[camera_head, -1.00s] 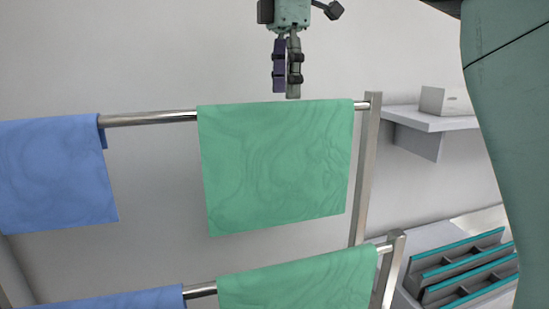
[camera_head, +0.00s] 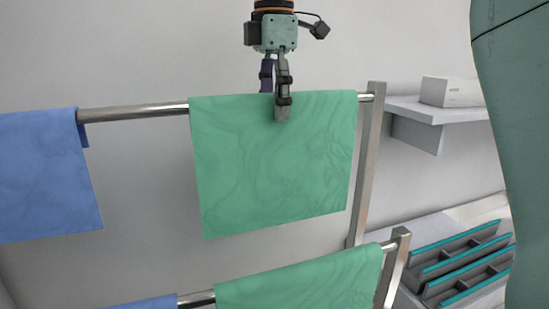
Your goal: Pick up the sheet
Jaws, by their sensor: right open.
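A green sheet (camera_head: 270,175) hangs over the upper metal rail in the middle of the head view. A second green sheet (camera_head: 300,283) hangs over the lower rail in front. My right gripper (camera_head: 275,104) points down from above at the top edge of the upper green sheet. One finger is in front of the sheet and the other goes behind its top edge, where its tip is hidden. The gripper is open, with the sheet's top between its fingers. I cannot tell whether the fingers touch the cloth. My left gripper is not in view.
A blue sheet (camera_head: 48,175) hangs on the upper rail (camera_head: 135,112) at the left, and another blue sheet (camera_head: 148,303) on the lower rail. A metal post (camera_head: 368,165) stands right of the green sheet. A wall shelf (camera_head: 430,112) holds a white box (camera_head: 450,92). A grey rack with teal edges (camera_head: 462,262) lies lower right.

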